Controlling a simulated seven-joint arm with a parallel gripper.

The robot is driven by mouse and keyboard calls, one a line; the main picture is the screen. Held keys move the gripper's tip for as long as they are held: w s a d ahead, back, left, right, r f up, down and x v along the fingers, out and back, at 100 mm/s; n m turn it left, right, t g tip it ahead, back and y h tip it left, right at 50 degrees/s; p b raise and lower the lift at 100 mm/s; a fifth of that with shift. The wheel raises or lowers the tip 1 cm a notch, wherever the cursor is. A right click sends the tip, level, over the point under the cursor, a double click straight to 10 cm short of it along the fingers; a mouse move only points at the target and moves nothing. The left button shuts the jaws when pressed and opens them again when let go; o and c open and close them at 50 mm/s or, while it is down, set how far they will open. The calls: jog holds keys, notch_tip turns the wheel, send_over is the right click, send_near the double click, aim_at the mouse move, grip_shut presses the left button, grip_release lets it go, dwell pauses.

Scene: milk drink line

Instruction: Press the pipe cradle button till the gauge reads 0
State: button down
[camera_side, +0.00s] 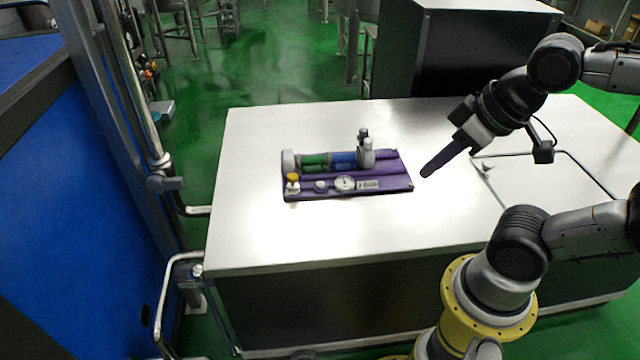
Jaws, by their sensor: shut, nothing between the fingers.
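The pipe cradle is a purple base (399,184) on the white table, bearing a pipe with a green section (313,160) and a blue section (343,159) between grey end pieces. At its front left stands a yellow-topped button (293,178) on a white body. A small grey-white knob (320,187) sits to its right, then a round white gauge (345,183); its reading is too small to tell. A small label plate (368,184) is beside the gauge. My gripper (425,174) is shut and empty, pointing down-left just right of the base, apart from it.
The white table (260,235) is clear in front and to the left of the cradle. A large dark cabinet (470,50) stands behind the table. A blue panel (80,190) and metal rails are at left.

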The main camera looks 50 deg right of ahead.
jog(key=w+d+r+n+t+h, duration=0.1)
jog(key=w+d+r+n+t, duration=0.15)
jog(key=w, duration=0.45)
jog(key=w+d+r+n+t, duration=0.1)
jog(key=w+r+t, duration=0.15)
jog(key=w, duration=0.55)
jog(key=w+d+r+n+t+h, duration=0.1)
jog(key=w+r+n, duration=0.1)
jog(key=w+r, duration=0.35)
jog(key=w+d+f+n, duration=0.35)
jog(key=w+f, duration=0.45)
jog(key=w, duration=0.5)
jog(key=d+f+g, duration=0.1)
jog(key=d+f, duration=0.3)
jog(key=f, duration=0.8)
jog(key=w+d+f+g+y, duration=0.1)
jog(key=d+f, duration=0.4)
jog(key=f, duration=0.8)
jog(key=shift+w+d+f+m+y, duration=0.15)
jog(key=shift+m+y, duration=0.15)
